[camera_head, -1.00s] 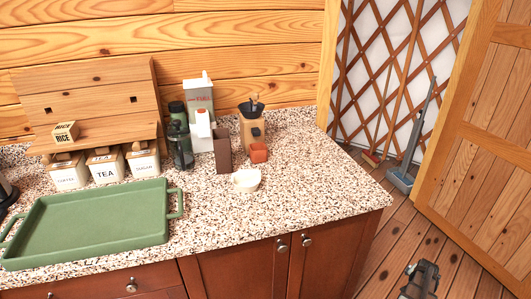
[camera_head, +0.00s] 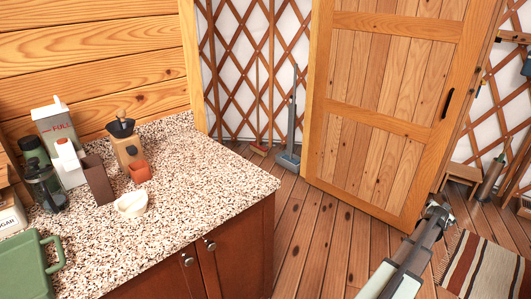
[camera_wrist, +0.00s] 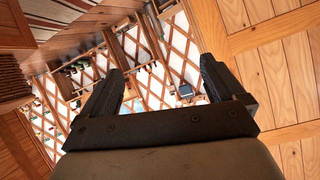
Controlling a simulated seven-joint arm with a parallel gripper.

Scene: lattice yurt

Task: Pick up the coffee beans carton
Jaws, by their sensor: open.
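I cannot read a coffee beans label on any carton. On the speckled counter, a tall grey-white carton (camera_head: 58,127) with red lettering stands at the back left. A smaller white carton (camera_head: 68,163) stands in front of it, with a plain dark brown box (camera_head: 97,179) just to its right. I cannot tell which, if any, is the coffee beans carton. My gripper (camera_head: 438,208) is over the floor, well right of the counter and apart from everything on it. In the wrist view my gripper (camera_wrist: 162,85) is open and empty, facing the room.
A wooden grinder (camera_head: 127,150), an orange box (camera_head: 139,172), a white cup (camera_head: 131,205) and a dark press (camera_head: 45,185) crowd the cartons. The counter's right part is clear. A wooden door (camera_head: 400,110) stands behind my arm.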

